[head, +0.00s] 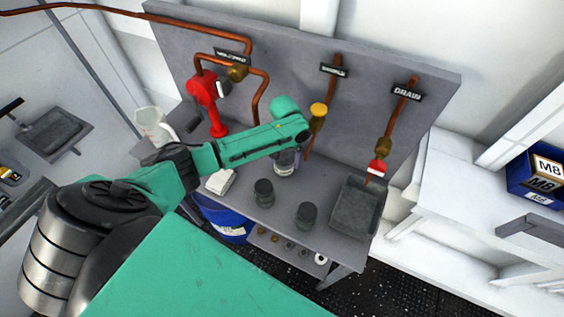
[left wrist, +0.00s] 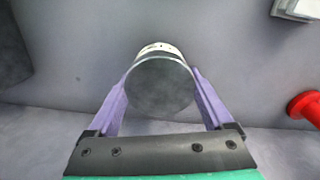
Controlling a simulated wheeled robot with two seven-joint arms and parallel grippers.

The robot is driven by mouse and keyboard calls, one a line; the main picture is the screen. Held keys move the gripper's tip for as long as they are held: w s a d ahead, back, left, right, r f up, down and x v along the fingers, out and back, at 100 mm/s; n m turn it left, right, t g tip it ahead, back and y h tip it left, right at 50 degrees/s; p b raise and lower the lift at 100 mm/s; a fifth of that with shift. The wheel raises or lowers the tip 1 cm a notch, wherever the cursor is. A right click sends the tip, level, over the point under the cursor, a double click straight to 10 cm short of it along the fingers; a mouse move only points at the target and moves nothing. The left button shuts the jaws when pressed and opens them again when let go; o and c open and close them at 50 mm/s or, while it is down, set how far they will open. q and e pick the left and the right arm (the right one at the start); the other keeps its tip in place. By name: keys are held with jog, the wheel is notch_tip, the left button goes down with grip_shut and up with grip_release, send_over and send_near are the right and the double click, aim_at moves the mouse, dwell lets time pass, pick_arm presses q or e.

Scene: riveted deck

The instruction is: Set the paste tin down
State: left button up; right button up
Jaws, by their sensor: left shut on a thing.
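The paste tin (left wrist: 160,85) is a round can with a grey lid and a pale printed label. It sits between the purple fingers of my left gripper (left wrist: 162,100), which is shut on it. In the head view the tin (head: 286,162) shows below the end of my green left arm, over the back of the grey bench (head: 235,190), its top partly hidden by the wrist. It looks upright. I cannot tell whether its base touches the bench. My right gripper is not in view.
Two dark jars (head: 263,193) (head: 306,215) stand in front of the tin. A dark tray (head: 355,207) is to the right, a white block (head: 221,181) and red pump (head: 207,100) to the left. Copper pipes (head: 338,75) run down the back panel. Bench between jars and tray is clear.

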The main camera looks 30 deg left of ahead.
aim_at(285, 155)
pick_arm(q)
jog(key=shift+w+f+b, duration=0.15)
jog(key=shift+f+b, duration=0.15)
jog(key=shift+f, duration=0.5)
jog(key=shift+w+a+r+p, duration=0.15)
jog(key=shift+a+p, duration=0.15)
jog(key=shift+a, duration=0.05)
jog(key=shift+d, duration=0.15)
jog(key=o, duration=1.4)
jog(key=shift+d, duration=0.15)
jog(key=shift+c, duration=0.2)
notch_tip(285, 155, up, 12)
jog(key=shift+r+b, duration=0.15)
jog(key=shift+b, duration=0.45)
